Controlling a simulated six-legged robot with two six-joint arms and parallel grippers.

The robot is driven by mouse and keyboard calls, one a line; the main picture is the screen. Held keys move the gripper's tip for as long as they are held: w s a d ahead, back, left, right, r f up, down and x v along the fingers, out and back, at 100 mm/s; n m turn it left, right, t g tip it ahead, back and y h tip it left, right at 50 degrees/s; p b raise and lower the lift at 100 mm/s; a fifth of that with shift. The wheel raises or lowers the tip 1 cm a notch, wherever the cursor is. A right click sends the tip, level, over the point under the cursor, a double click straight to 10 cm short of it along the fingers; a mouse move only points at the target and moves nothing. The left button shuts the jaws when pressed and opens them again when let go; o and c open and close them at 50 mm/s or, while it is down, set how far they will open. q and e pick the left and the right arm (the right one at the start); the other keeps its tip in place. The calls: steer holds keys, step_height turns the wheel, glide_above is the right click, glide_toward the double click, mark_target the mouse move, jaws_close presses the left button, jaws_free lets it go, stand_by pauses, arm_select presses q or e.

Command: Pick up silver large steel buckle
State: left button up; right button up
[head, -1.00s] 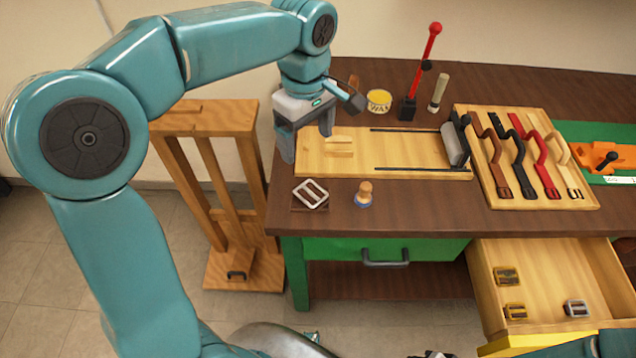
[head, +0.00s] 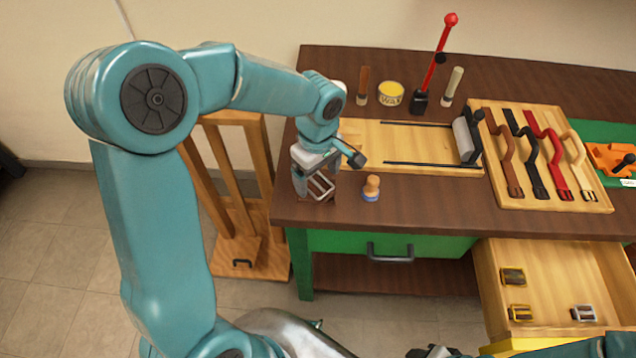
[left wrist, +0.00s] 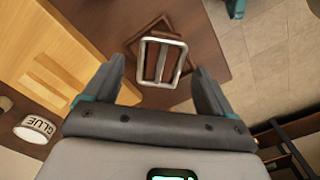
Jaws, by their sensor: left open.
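The silver large steel buckle (head: 322,188) lies on a small brown pad at the near left corner of the workbench top. My left gripper (head: 315,184) is right over it, pointing down, and partly hides it in the head view. In the left wrist view the buckle (left wrist: 162,62) shows as a rectangular frame with a middle bar. It lies between the lines of the two fingers of my open left gripper (left wrist: 159,72). A gap shows on each side, and I cannot tell the remaining height. My right gripper is not clearly in view.
A wooden-topped pot (head: 371,188) stands close right of the buckle. Behind are a wooden board (head: 400,135), wax tin (head: 390,92) and red-handled lever (head: 440,60). A strap board (head: 540,160) lies right. The open drawer (head: 550,262) holds several smaller buckles.

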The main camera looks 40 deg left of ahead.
arm_select(q)
steer(key=shift+f, duration=0.7)
steer(key=shift+s+a+f, duration=0.1)
steer(key=shift+s+f, duration=0.05)
steer(key=shift+f, duration=0.15)
steer(key=c, duration=1.1)
steer(key=shift+c, duration=0.2)
steer(key=shift+r, duration=0.15)
